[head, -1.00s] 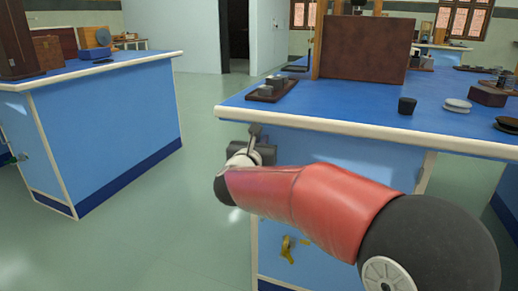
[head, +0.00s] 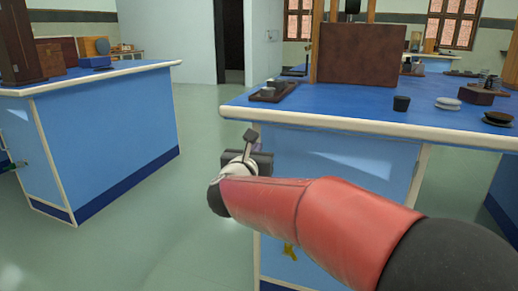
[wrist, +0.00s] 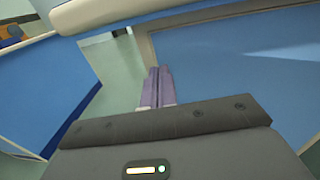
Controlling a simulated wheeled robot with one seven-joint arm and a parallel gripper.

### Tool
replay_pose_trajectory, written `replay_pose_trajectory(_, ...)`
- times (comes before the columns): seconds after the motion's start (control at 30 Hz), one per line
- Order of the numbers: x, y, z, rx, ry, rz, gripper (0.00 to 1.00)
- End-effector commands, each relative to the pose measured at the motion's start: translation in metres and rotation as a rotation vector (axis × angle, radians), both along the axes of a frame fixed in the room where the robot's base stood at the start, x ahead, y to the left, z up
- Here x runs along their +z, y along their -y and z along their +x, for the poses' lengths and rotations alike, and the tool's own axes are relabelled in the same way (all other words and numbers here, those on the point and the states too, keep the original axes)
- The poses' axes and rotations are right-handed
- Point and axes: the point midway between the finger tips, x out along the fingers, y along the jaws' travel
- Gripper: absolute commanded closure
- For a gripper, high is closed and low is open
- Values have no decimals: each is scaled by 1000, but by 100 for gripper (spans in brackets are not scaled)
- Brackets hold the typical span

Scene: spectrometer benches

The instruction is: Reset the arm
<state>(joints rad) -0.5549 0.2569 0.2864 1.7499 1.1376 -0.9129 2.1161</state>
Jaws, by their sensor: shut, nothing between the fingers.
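My gripper shows in the wrist view (wrist: 158,88), its two purple fingers together with nothing between them. In the head view my red and black arm reaches in from the lower right, and its wrist end is in front of the near corner of the right bench (head: 330,117), below the worktop edge. The fingers are hidden in the head view. In the wrist view the fingers point toward the bench's blue side panel and the green floor beside it.
On the right bench are a brown board (head: 361,54), a small tray (head: 273,92), a black cup (head: 401,103), a white disc (head: 447,103) and a black disc (head: 498,117). The left bench (head: 110,132) stands across a clear strip of green floor (head: 190,190).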

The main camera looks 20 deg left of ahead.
Motion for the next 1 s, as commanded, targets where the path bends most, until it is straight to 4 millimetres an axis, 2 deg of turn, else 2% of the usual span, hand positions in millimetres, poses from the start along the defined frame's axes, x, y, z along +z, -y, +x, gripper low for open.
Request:
replay_pose_trajectory(0.3,0,-6,-54,4,0,1,100)
replay_pose_trajectory(0.43,0,-7,-68,3,-1,1,100)
replay_pose_trajectory(0.57,5,-3,-72,24,9,-52,100)
replay_pose_trajectory(0.67,18,11,-70,94,39,-235,100)
replay_pose_trajectory(0.77,29,36,-73,203,83,-571,100)
replay_pose_trajectory(0.8,30,48,-78,253,101,-737,100)
replay_pose_trajectory(0.87,25,70,-87,328,122,-1000,100)
replay_pose_trajectory(1.0,-9,131,-122,523,128,-1603,100)
